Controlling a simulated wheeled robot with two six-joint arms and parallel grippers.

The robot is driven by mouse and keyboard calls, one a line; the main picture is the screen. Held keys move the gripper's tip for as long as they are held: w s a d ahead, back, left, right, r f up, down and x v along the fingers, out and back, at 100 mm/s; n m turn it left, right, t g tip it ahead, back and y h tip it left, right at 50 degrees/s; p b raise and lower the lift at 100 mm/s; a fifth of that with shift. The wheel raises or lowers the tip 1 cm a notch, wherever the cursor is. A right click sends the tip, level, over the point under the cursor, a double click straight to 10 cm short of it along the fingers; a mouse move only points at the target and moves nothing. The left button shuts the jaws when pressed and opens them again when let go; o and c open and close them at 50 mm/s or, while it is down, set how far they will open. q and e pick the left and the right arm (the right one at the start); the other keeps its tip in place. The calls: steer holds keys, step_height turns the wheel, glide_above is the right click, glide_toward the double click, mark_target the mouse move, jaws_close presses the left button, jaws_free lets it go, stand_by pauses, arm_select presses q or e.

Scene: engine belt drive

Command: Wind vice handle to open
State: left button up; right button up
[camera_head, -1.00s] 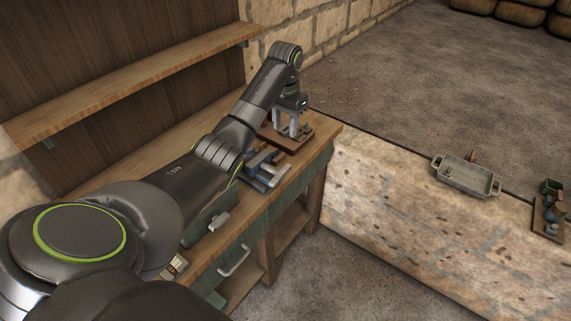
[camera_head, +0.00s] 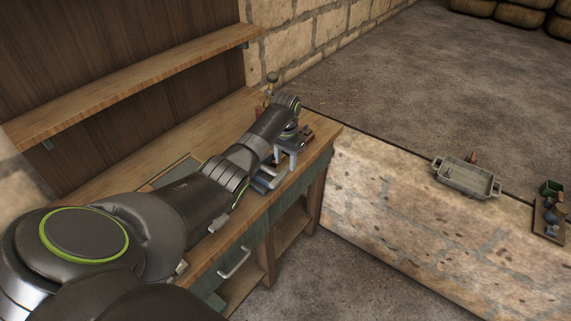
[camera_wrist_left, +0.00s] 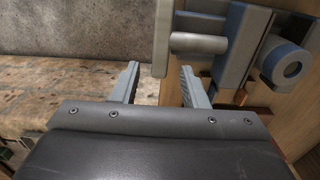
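The blue-grey vice (camera_head: 268,181) sits at the front edge of the wooden workbench, partly hidden by my left arm. In the left wrist view, its metal body (camera_wrist_left: 238,42) shows up close at the upper right. A grey cylinder (camera_wrist_left: 200,43) juts left from it to an upright flat bar (camera_wrist_left: 162,38), which looks like the handle. My left gripper (camera_head: 283,167) is beside the vice. In the left wrist view its two fingers (camera_wrist_left: 160,84) are apart with nothing between them, just below the bar and cylinder. My right gripper is not in view.
The workbench (camera_head: 160,148) has a shelf (camera_head: 130,85) above it and a drawer handle (camera_head: 234,262) on its front. A grey metal tray (camera_head: 465,180) stands on the stone wall at right.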

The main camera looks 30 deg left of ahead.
mark_target(279, 176)
arm_select(q)
steer(key=shift+f, duration=1.45)
jaws_close()
